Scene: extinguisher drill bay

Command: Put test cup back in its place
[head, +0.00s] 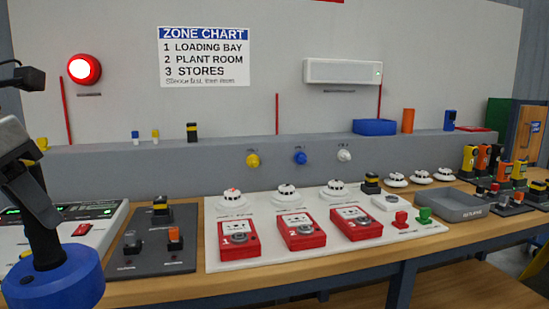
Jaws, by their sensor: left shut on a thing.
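My left gripper (38,203) is at the left edge of the head view, shut on the dark upright handle of a blue, round, cup-like piece. I take this piece to be the test cup (58,284). It hangs at the lower left, close to the camera, in front of the bench's left end. Its inside is hidden, and I cannot tell whether it touches anything. No place marked for the cup can be made out. My right gripper is not in view.
A white board (300,257) holds red call points (302,229) and white detectors (287,194). A dark switch plate (165,262) and a control panel (70,228) stand left of it. A grey tray (455,207) is at right. A blue bin (375,127) sits on the back ledge.

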